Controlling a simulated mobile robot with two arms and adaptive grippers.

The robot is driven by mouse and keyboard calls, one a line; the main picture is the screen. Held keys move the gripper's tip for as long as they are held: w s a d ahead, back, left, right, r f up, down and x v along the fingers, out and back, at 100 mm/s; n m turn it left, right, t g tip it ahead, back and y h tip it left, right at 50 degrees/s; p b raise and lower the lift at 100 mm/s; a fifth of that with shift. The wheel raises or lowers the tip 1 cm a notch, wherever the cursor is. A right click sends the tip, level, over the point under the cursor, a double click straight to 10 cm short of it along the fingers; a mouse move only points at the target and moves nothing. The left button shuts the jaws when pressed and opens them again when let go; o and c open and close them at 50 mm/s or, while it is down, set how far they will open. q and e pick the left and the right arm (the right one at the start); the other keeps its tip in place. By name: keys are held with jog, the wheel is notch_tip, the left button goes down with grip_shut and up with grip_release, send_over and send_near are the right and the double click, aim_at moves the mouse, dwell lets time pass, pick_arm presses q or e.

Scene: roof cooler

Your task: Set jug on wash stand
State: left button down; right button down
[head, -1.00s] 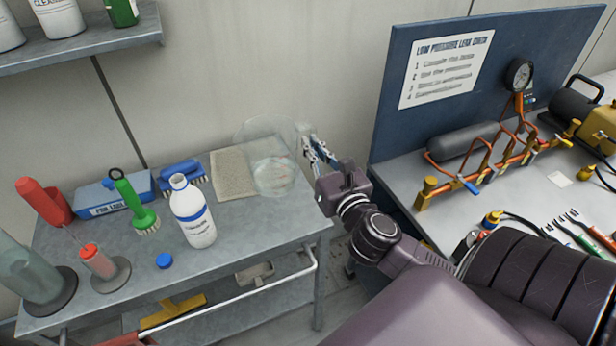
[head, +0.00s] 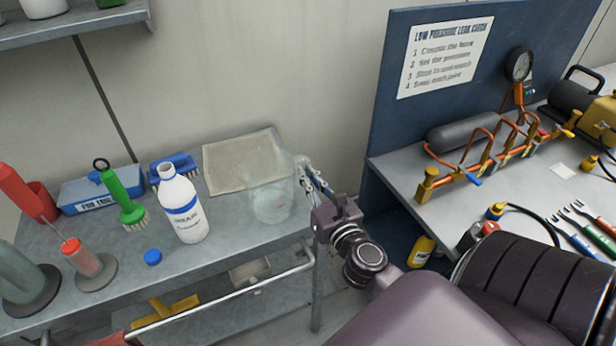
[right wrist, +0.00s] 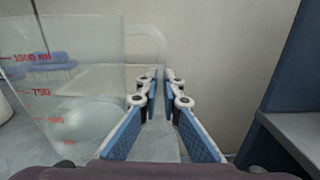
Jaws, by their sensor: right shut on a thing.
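A clear jug (head: 268,188) stands out faintly at the right end of the grey wash stand (head: 118,268), in front of a beige mat. It looks upright; I cannot tell whether its base touches the top. In the right wrist view the jug (right wrist: 75,100) fills the left side, with red volume marks. My right gripper (head: 306,176) is on the jug's right side, shut on its clear handle; the fingers (right wrist: 163,90) show on either side of it in the wrist view. My left gripper is not in view.
On the stand are the beige mat (head: 238,160), a white bottle (head: 182,208), a blue cap (head: 153,257), a green brush (head: 122,195) and a red-topped cylinder (head: 88,262). A bench with copper piping (head: 490,150) stands at right. A shelf (head: 80,22) hangs above left.

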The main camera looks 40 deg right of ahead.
jog(key=shift+r, duration=0.1)
jog(key=c, duration=2.1)
grip_release()
jog(key=shift+f, duration=0.2)
jog(key=shift+s+r, duration=0.1)
jog(key=shift+r, duration=0.05)
jog(key=shift+b+v, duration=2.35)
jog(key=shift+v, duration=3.6)
jog(key=shift+a, duration=0.1)
